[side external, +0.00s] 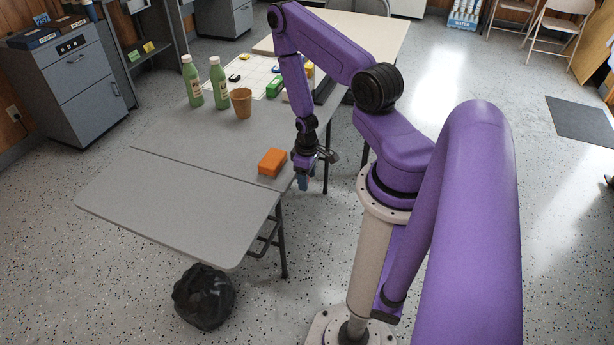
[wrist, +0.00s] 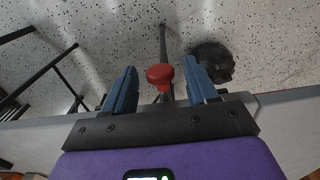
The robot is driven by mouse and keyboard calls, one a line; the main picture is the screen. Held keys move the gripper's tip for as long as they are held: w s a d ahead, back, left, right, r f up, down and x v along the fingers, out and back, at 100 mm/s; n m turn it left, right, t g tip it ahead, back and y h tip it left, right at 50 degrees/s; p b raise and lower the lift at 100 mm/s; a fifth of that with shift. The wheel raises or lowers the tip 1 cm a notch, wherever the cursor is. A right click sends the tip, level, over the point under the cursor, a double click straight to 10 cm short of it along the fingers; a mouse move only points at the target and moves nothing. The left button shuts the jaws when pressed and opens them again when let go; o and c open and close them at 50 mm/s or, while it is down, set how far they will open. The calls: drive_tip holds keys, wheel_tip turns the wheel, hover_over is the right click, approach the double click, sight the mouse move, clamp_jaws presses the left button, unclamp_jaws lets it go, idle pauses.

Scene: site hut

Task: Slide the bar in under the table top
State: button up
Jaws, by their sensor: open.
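The grey table top (side external: 180,150) has a seam across it, and its near part (side external: 175,205) reaches out toward the lower left. In the wrist view a red knob (wrist: 160,76) stands between my fingertips, with a gap on each side. A dark bar or leg (wrist: 163,45) runs behind the knob; I cannot tell whether they are joined. My gripper (side external: 303,183) is low beside the table's right edge. Its blue fingers are open and empty in the wrist view (wrist: 160,85). The knob is hidden in the side view.
An orange block (side external: 272,162) lies on the table close to my gripper. A brown cup (side external: 241,103) and two green bottles (side external: 191,80) stand farther back. Dark table legs (side external: 282,240) and a black bag (side external: 203,296) are below. The near part of the top is bare.

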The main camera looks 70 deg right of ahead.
clamp_jaws()
drive_tip(key=d, duration=2)
drive_tip(key=shift+d, duration=0.3)
drive_tip(key=shift+d, duration=0.1)
drive_tip(key=shift+c, duration=0.5)
unclamp_jaws()
drive_tip(key=shift+o, duration=0.5)
wheel_tip(320, 180, up, 18)
drive_tip(key=shift+f, duration=0.25)
